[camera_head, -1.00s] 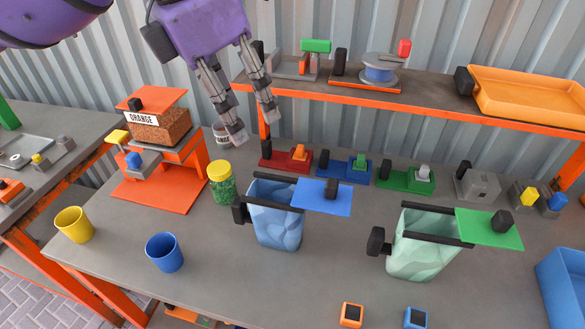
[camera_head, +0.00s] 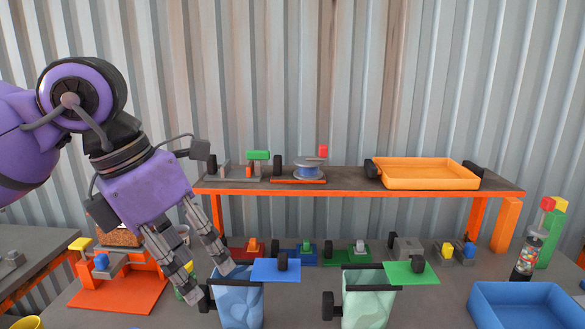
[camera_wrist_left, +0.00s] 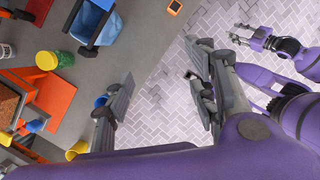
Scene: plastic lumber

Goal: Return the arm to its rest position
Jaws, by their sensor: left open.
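My left arm is purple and comes in from the left in the head view. Its left gripper (camera_head: 203,280) is open and empty, with two grey segmented fingers pointing down. In the head view the fingers overlap the left part of the blue bin (camera_head: 238,302); I see no contact. In the left wrist view the left gripper (camera_wrist_left: 157,98) has its fingers spread, with the bench edge and paved floor below between them. My right gripper (camera_wrist_left: 262,40) shows small over the floor at the upper right; its jaw state is unclear.
A light green bin (camera_head: 367,302) stands right of the blue one, and a blue tray (camera_head: 530,300) at far right. A shelf (camera_head: 340,190) behind holds an orange tray (camera_head: 428,175). An orange stand (camera_head: 120,292) is at left. The floor (camera_wrist_left: 165,75) beside the bench looks clear.

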